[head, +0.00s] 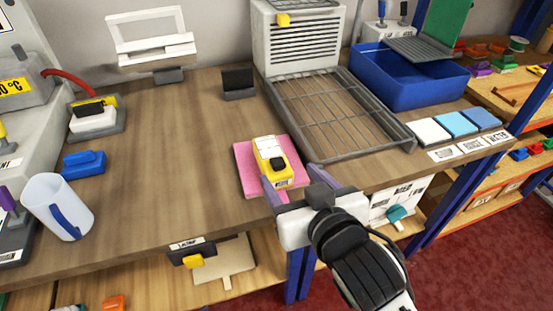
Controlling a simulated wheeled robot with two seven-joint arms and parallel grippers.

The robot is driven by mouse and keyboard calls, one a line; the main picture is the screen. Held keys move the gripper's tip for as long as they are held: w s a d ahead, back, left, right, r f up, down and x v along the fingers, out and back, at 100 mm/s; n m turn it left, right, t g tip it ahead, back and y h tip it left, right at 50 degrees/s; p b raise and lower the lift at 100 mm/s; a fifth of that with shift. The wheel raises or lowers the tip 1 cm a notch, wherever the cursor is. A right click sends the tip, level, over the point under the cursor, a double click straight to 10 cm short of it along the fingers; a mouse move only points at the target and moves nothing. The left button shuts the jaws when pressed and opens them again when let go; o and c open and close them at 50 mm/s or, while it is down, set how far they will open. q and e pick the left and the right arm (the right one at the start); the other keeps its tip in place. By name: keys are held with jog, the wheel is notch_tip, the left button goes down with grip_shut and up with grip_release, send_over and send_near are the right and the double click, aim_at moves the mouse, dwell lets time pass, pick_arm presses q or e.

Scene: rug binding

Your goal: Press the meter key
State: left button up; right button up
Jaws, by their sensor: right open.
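A yellow meter (266,147) with a black key (278,163) and a pale, marked front end lies on a pink pad (246,178) near the front edge of the bench. My right gripper (288,173) is open, with its two purple fingers pointing at the meter's front end from the bench's front side. One finger is at the meter's lower left and the other to its right. I cannot tell whether either finger touches the meter or the pad. The black key shows clear between the fingers. My left gripper is not in view.
A wire rack (330,105) and a blue bin (410,85) stand right of the pad. A white jug (62,205) and a blue block (84,162) are at left. The wooden bench (180,150) left of the pad is clear. A labelled yellow knob (195,261) sits below the front edge.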

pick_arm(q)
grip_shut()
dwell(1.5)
